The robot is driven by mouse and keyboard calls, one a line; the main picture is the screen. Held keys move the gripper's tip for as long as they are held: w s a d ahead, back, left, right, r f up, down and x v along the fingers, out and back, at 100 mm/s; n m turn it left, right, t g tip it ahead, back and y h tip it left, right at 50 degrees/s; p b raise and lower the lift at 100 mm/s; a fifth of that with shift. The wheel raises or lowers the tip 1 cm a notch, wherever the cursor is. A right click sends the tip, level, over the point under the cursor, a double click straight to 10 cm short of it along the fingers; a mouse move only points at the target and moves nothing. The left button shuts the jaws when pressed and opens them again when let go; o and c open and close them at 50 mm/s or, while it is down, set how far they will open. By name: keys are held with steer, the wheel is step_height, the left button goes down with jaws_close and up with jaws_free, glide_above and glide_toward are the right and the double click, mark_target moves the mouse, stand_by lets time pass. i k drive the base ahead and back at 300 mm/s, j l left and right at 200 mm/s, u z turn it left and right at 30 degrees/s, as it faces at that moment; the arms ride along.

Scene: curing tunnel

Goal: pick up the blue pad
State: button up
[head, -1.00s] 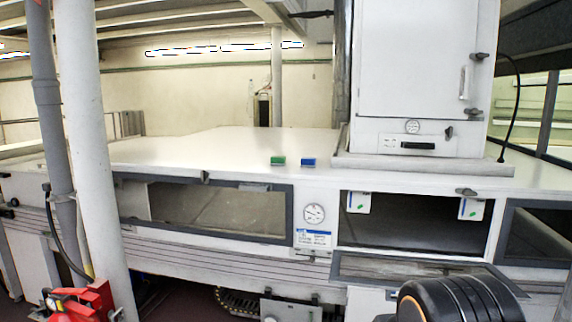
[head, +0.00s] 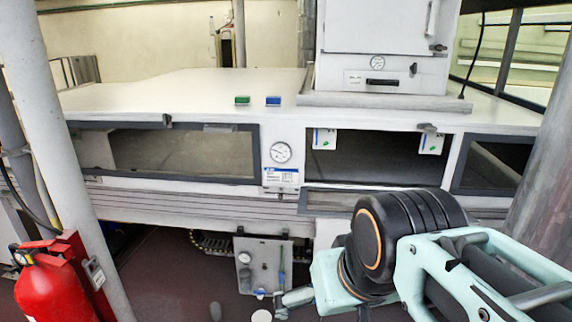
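The blue pad (head: 273,101) is a small block lying on the white top of the tunnel housing (head: 170,92), near its front edge. A green pad (head: 242,100) of similar size lies just to its left, with a small gap between them. My arm shows at the lower right of the head view, well in front of the housing and apart from both pads. I cannot make out my gripper's fingers in this view.
A white cabinet (head: 375,28) stands on a plinth right of the pads. The top left of the pads is clear. Below are a window (head: 185,152), a gauge (head: 280,152) and an open bay (head: 375,160). A pillar (head: 52,130) and red extinguisher (head: 48,285) stand at left.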

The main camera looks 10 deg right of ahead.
mark_target(271, 101)
steer(key=i+j+z, duration=0.35)
steer(key=i+j, duration=0.3)
steer(key=i, duration=0.15)
steer(key=i+j+z, duration=0.35)
steer(key=i+j, duration=0.4)
steer(key=j, duration=0.1)
